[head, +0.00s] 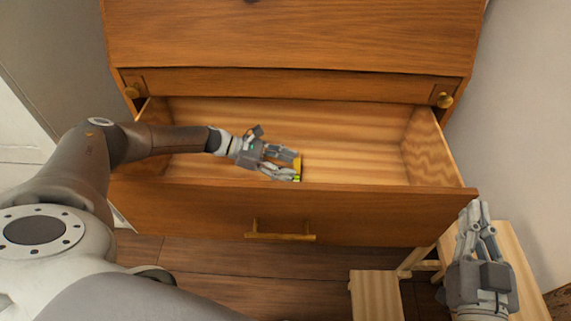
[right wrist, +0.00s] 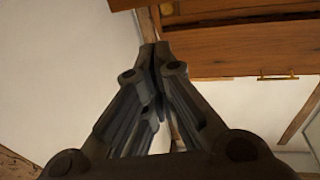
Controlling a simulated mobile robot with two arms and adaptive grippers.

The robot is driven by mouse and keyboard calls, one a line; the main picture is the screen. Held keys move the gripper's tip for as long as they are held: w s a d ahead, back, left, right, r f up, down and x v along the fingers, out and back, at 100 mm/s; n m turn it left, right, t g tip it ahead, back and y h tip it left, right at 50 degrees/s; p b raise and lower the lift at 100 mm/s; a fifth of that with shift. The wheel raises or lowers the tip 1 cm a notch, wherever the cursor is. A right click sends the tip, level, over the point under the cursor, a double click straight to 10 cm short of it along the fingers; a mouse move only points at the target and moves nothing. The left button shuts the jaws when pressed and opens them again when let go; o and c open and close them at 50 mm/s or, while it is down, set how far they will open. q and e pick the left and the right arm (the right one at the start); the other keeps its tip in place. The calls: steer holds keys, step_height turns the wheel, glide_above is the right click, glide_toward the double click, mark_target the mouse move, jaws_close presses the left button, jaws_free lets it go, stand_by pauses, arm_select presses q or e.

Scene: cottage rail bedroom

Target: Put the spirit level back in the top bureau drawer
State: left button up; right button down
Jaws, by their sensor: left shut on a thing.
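The top bureau drawer (head: 370,215) is pulled open, and its bare wooden inside shows. My left gripper (head: 290,165) is inside the drawer opening, near its middle and close to the front panel. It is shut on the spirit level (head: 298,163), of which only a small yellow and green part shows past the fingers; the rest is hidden. I cannot tell whether the level touches the drawer floor. My right gripper (head: 477,212) is outside the drawer, off its right front corner. In the right wrist view its fingertips (right wrist: 155,52) meet with nothing between them.
The wooden bureau (head: 290,35) stands behind the drawer, with small brass knobs at both sides. A brass handle (head: 281,237) is on the drawer front. A light wooden stool (head: 376,295) is at the lower right, near my right gripper. The right part of the drawer is empty.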

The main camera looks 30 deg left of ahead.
steer(key=shift+r, duration=0.1)
arm_select(q)
steer(key=shift+f, duration=0.15)
steer(key=o, duration=1.1)
steer(key=shift+o, duration=0.2)
arm_select(e)
steer(key=shift+r+t, duration=0.4)
arm_select(q)
steer(key=p+v, duration=0.1)
steer(key=v, duration=0.6)
steer(key=shift+s+a+r, duration=0.1)
steer(key=shift+a+r, duration=0.15)
steer(key=shift+r, duration=0.05)
arm_select(e)
steer(key=f+g, duration=0.2)
steer(key=f, duration=0.1)
steer(key=f+g+h, duration=0.1)
steer(key=f, duration=0.1)
steer(key=shift+s+d, duration=0.2)
steer(key=shift+d, duration=0.15)
